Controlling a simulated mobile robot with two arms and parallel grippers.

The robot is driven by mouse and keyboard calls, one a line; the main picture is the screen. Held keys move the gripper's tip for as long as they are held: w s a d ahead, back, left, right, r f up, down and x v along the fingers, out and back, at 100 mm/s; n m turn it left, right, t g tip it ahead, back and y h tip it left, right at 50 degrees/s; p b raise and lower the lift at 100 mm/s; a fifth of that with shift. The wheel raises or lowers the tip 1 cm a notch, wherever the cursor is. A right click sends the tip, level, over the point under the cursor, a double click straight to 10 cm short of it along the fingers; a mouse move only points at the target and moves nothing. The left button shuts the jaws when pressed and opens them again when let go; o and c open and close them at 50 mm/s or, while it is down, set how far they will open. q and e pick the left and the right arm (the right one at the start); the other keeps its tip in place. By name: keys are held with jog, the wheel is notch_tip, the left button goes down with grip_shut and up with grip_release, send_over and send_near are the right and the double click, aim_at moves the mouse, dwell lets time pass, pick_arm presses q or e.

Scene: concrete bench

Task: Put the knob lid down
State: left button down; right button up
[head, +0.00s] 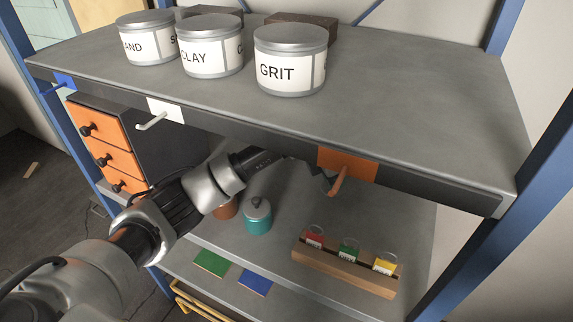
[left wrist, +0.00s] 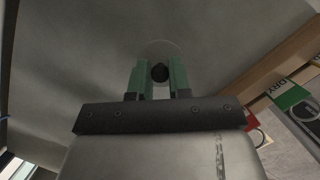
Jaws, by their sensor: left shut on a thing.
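My left gripper (left wrist: 160,76) is shut on the dark round knob of the knob lid (left wrist: 160,48), which shows as a faint clear disc beyond the green fingertips in the left wrist view. In the head view my left arm reaches under the front edge of the upper shelf, and its gripper end (head: 323,178) is mostly hidden there. I cannot make out the lid in the head view. My right gripper is not in view.
Hooks, including an orange one (head: 340,181), hang from the upper shelf's edge.

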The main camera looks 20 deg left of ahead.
pick_arm(q)
jog(key=w+a, duration=0.1)
jog(key=a, duration=0.8)
jog(key=w+a, duration=0.1)
jog(key=a, duration=0.4)
jog(key=shift+w+a, duration=0.1)
jog(key=shift+w, duration=0.25)
jog(key=f, duration=0.3)
jog(key=shift+a+f, duration=0.25)
jog(key=shift+f, duration=0.05)
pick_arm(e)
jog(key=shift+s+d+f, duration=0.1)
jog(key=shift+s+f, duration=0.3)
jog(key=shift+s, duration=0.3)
pick_arm(q)
jog(key=c, duration=1.4)
grip_release()
jog(key=o, duration=0.3)
jog(key=shift+o, duration=0.2)
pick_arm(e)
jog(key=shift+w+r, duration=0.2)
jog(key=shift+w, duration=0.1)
